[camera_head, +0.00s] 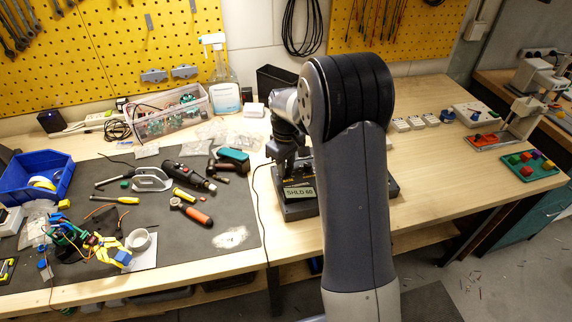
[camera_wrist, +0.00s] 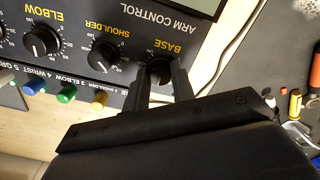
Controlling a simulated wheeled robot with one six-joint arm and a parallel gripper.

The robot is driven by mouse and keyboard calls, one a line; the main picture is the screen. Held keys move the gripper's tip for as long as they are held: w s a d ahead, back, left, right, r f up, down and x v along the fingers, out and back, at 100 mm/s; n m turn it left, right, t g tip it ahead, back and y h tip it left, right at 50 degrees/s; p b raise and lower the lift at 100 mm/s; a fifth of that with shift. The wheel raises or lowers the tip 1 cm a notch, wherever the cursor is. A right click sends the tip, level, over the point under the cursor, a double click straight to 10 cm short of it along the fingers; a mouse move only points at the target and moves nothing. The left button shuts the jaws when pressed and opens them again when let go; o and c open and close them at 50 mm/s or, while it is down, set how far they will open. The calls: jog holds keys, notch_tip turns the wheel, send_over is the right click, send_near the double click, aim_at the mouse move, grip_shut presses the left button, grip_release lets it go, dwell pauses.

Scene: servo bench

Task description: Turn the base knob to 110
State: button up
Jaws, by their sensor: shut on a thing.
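The arm control box (camera_head: 300,211) stands on the bench, partly hidden behind my arm. Its small display (camera_head: 299,193) seems to read "SHLD 60"; the last digit is hard to tell. In the wrist view the black base knob (camera_wrist: 159,71) sits under the upside-down label BASE. My gripper (camera_wrist: 160,80) is shut on this knob, one finger on each side. My gripper also shows from above the box in the head view (camera_head: 284,165).
Beside the base knob are the shoulder knob (camera_wrist: 103,56) and the elbow knob (camera_wrist: 41,42). A row of coloured knobs, green (camera_wrist: 67,96) among them, lines the box's edge. Tools lie on the dark mat (camera_head: 255,225) to the left.

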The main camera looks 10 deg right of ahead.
jog(key=shift+c, duration=0.7)
jog(key=shift+m, duration=0.4)
jog(key=shift+m+b, duration=0.45)
jog(key=shift+m, duration=1.95)
jog(key=o, duration=1)
jog(key=shift+r, duration=0.1)
notch_tip(320, 180, up, 11)
jog(key=b, duration=0.1)
